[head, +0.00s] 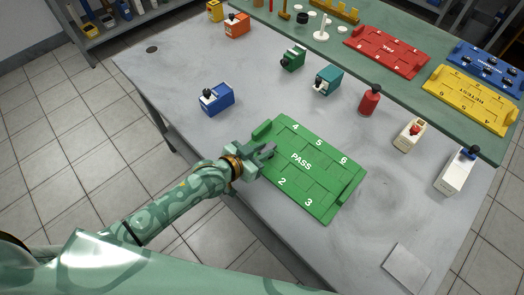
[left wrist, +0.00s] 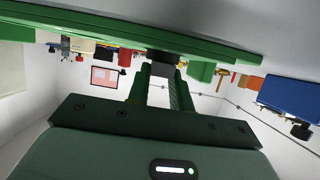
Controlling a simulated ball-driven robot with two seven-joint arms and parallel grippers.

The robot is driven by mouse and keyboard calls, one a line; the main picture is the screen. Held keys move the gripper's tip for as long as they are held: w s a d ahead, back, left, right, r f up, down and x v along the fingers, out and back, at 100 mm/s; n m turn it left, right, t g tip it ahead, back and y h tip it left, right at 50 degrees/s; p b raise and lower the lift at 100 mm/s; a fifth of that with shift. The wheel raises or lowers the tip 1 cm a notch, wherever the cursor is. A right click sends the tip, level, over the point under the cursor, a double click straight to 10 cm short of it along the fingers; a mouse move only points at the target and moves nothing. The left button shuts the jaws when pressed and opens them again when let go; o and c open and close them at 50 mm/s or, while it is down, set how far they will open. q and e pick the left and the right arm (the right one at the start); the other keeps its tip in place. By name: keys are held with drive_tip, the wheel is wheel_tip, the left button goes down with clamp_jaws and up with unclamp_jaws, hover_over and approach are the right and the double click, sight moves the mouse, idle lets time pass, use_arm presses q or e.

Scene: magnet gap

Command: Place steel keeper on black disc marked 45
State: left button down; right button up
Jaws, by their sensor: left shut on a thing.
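My left gripper (head: 267,152) is at the left edge of the green PASS tray (head: 325,207), near its compartment 1 side. In the left wrist view its two fingers (left wrist: 163,82) are shut on a small dark piece (left wrist: 163,57) at their tips, close against the green tray (left wrist: 90,33). I cannot tell whether this piece is the steel keeper or a black disc, and no mark 45 is readable. In the head view the fingers hide most of it. My right gripper is not in view.
A blue device (head: 217,99), a green one (head: 293,58), a teal one (head: 328,80) and a red bottle (head: 370,99) stand around the tray. Red (head: 388,50), yellow (head: 470,99) and blue (head: 492,68) trays lie on the green back strip.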

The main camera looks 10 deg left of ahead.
use_arm(q)
drive_tip(key=c, duration=1.3)
unclamp_jaws()
drive_tip(key=shift+r, duration=0.1)
drive_tip(key=shift+o, duration=0.2)
drive_tip(key=p+v, duration=0.4)
drive_tip(key=v, duration=0.7)
drive_tip(key=shift+s+a+r, duration=0.1)
drive_tip(key=shift+s, duration=0.1)
drive_tip(key=shift+s+a+r, duration=0.1)
drive_tip(key=shift+s+a, duration=0.1)
drive_tip(key=shift+s, duration=0.05)
